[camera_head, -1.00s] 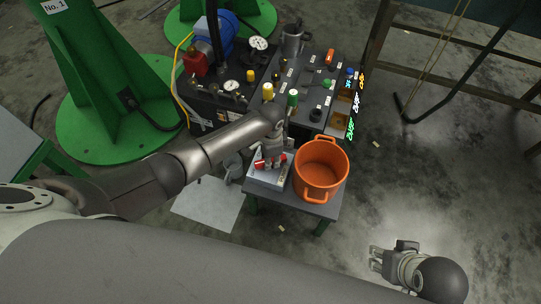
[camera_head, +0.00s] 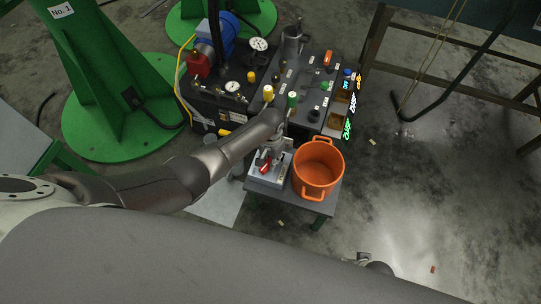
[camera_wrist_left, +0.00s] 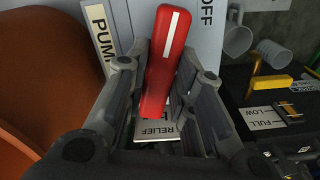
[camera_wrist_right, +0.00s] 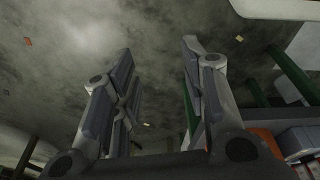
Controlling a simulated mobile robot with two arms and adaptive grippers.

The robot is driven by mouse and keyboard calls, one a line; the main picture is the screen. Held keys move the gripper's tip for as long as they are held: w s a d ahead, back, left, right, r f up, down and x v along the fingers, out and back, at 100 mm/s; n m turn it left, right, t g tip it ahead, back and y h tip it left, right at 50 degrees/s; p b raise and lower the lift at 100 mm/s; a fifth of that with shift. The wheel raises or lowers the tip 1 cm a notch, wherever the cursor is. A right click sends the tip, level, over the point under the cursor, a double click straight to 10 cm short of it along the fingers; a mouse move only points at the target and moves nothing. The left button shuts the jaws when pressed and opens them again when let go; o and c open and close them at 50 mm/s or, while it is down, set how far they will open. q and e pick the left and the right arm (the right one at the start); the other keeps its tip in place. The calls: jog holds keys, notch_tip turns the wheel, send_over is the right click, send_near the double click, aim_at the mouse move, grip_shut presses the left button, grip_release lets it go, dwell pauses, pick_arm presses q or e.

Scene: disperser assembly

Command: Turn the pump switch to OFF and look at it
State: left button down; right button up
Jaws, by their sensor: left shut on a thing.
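The pump switch is a red handle (camera_wrist_left: 166,65) with a white line, on a pale panel (camera_wrist_left: 210,15) marked OFF at upper right. A yellowish PUMP label (camera_wrist_left: 101,35) lies left of it and a RELIEF label (camera_wrist_left: 156,130) is below. In the left wrist view the handle's white line points up, slightly right. My left gripper (camera_head: 272,150) is shut on the handle, one finger on each side. In the head view the red handle (camera_head: 265,164) is partly hidden by the gripper, above the small switch box (camera_head: 264,181). My right gripper (camera_wrist_right: 155,75) is open and empty.
An orange pot (camera_head: 318,168) stands right beside the switch box on a small dark table (camera_head: 305,206). A dark control panel (camera_head: 312,75) with knobs and lit displays lies behind. Green stands (camera_head: 110,100) are at left.

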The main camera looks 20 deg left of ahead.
pick_arm(q)
jog(key=shift+n+p, duration=0.6)
jog(key=shift+n, duration=1.2)
pick_arm(e)
jog(key=shift+s+d+f, duration=0.15)
jog(key=shift+s+f, duration=0.65)
jog(key=shift+f, duration=0.25)
jog(key=shift+s+d+f, duration=0.1)
jog(key=shift+s+f, duration=0.65)
jog(key=shift+f, duration=0.3)
pick_arm(q)
jog(key=shift+w, duration=0.1)
pick_arm(e)
jog(key=shift+f, duration=0.1)
pick_arm(q)
jog(key=c, duration=1.2)
grip_release()
jog(key=shift+c, duration=0.2)
notch_tip(320, 180, up, 12)
